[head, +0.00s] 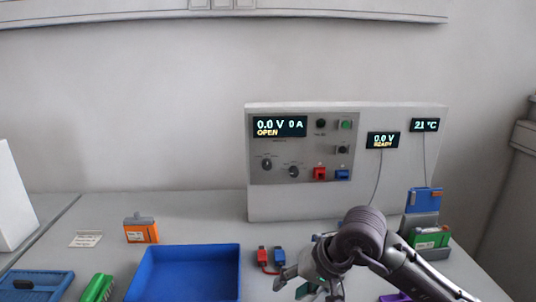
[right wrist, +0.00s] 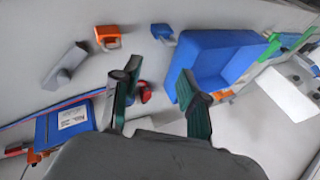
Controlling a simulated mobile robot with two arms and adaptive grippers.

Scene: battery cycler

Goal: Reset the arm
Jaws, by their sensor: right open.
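My right gripper (head: 308,284) is at the lower middle of the head view, above the bench, just right of the blue tray and the lead plugs. In the right wrist view its two dark green fingers (right wrist: 160,105) are spread apart with nothing held between them. My right arm comes in from the lower right and hides part of the bench behind it. My left gripper is not in view. The battery cycler (head: 400,180) stands behind, its displays reading 0.0 V, 0 A, OPEN, then 0.0 V and 21 °C.
The blue tray (head: 185,248) looks empty where visible. Beside it are a red plug (head: 262,255) and a blue plug (head: 280,256). An orange block (head: 141,231) and a green block (head: 97,288) lie left. A green-and-orange pack (head: 429,239) stands right. Bench behind the tray is clear.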

